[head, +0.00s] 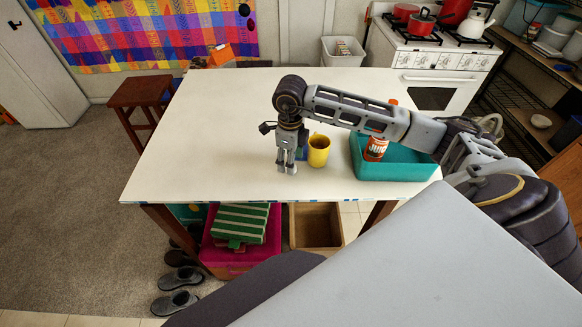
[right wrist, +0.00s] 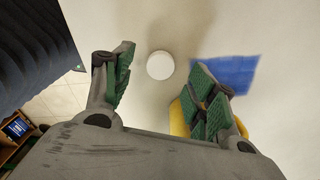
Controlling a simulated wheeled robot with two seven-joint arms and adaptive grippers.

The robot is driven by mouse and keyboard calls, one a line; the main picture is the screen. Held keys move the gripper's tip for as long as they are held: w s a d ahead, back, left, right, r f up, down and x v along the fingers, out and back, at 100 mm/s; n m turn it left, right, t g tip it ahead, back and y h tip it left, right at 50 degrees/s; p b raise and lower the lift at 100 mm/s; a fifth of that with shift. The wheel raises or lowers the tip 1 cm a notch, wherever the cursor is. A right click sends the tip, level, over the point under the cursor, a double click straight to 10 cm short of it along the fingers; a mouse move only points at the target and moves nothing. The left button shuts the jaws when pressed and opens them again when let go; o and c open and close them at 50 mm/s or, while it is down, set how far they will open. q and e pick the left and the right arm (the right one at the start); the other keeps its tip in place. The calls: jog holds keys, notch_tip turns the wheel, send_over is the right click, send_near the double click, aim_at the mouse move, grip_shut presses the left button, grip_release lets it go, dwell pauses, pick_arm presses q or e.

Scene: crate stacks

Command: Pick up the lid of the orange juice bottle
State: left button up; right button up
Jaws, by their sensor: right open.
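A round white lid (right wrist: 160,65) lies on the white table, ahead of and between the fingers of my right gripper in the right wrist view. In the head view I cannot make it out. My right gripper (head: 286,168) points down over the table, left of the yellow cup (head: 319,150). It is open, with nothing between its fingers (right wrist: 165,88). An orange bottle with a white label (head: 375,148) stands in the teal crate (head: 400,172); my right arm hides part of it. My left gripper is not in view.
The yellow cup (right wrist: 179,118) is close to the right-hand finger in the wrist view. A flat blue thing (right wrist: 225,75) lies beyond that finger. The left of the table (head: 200,130) is clear. A stool (head: 140,95) stands left of the table.

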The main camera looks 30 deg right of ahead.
jog(key=shift+d+f, duration=0.1)
jog(key=shift+f, duration=1.35)
jog(key=shift+c, duration=0.5)
jog(key=c, duration=0.7)
